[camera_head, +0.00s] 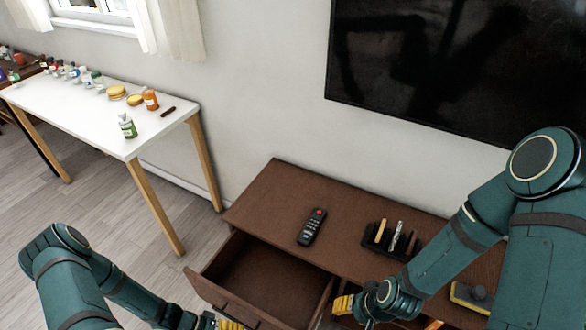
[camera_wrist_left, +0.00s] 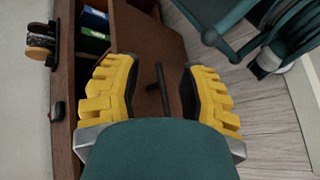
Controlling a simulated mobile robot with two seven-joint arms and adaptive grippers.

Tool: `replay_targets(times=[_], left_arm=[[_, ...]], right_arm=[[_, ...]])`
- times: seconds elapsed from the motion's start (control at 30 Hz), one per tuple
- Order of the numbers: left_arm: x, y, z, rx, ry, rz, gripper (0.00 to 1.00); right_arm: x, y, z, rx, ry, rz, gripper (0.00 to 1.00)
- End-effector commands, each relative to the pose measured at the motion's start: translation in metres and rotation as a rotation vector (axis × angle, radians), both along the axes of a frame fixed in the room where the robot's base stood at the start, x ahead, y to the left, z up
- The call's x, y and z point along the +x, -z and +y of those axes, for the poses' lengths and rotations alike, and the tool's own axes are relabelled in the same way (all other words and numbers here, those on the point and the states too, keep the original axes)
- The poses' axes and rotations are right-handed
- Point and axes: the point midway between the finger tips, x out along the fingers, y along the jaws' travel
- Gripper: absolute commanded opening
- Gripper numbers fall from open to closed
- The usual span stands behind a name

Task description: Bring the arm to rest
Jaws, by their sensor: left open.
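My left arm comes in at the lower left in the head view. Its yellow-fingered gripper (camera_head: 222,323) is mostly cut off by the bottom edge, close to the front of an open drawer (camera_head: 204,288). In the left wrist view my left gripper (camera_wrist_left: 165,88) is open, its two yellow fingers apart. A dark bar handle (camera_wrist_left: 162,90) shows in the gap between them; contact cannot be told. My right arm comes in from the right, and its gripper (camera_head: 343,305) is low over the cabinet's front, its jaws partly hidden.
The brown cabinet (camera_head: 275,190) carries a black remote (camera_head: 311,227) and a dark rack (camera_head: 372,239) with upright items. A white table (camera_head: 85,113) with bottles and other items stands at the left. A television (camera_head: 430,65) hangs above. Floor is clear between table and cabinet.

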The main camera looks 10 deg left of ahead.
Motion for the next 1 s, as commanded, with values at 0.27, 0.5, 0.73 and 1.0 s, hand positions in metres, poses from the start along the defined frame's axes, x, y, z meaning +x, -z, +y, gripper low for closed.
replay_targets(times=[0.27,0.5,0.73,1.0], left_arm=[[0.020,-0.052,-0.034,0.412,0.271,0.034,0.41],[0.052,-0.109,-0.071,0.661,0.282,-0.171,0.41],[0.066,-0.148,-0.102,0.699,0.229,-0.326,0.41],[0.067,-0.153,-0.107,0.698,0.216,-0.344,0.41]], right_arm=[[0.000,0.000,0.000,0.000,0.000,0.000,0.47],[0.000,0.000,0.000,0.000,0.000,0.000,0.47],[0.000,0.000,0.000,0.000,0.000,0.000,0.47],[0.000,0.000,0.000,0.000,0.000,0.000,0.47]])
